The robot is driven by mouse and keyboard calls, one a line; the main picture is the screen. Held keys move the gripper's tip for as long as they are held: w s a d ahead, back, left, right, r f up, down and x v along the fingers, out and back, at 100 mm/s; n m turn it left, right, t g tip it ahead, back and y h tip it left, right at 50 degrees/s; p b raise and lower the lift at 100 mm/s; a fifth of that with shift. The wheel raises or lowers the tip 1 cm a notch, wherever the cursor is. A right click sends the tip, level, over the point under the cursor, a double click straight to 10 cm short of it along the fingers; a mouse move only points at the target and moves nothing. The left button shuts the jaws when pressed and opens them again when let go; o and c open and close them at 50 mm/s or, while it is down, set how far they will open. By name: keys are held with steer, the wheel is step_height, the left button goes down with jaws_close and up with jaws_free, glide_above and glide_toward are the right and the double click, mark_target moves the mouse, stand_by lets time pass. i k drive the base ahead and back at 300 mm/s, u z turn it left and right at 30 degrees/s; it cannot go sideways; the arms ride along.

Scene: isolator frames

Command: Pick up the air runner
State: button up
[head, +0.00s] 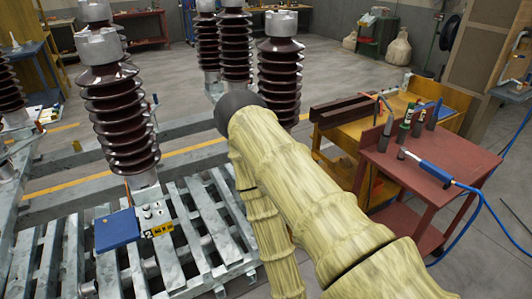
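My arm, in a yellowish sleeve, crosses the middle of the head view, left of the red table. My gripper does not show, so its state and any contact are hidden.
The red table (385,160) stands at the right, with a yellow bench (345,133) behind it. A blue hose (478,215) hangs off its right side. Tall brown insulators (118,115) stand on a grey slatted metal frame (190,235) at the left. Floor shows right of the table.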

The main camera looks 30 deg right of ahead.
mark_target(442, 175)
steer(key=z, duration=1.6)
steer(key=i, duration=0.95)
steer(key=z, duration=0.25)
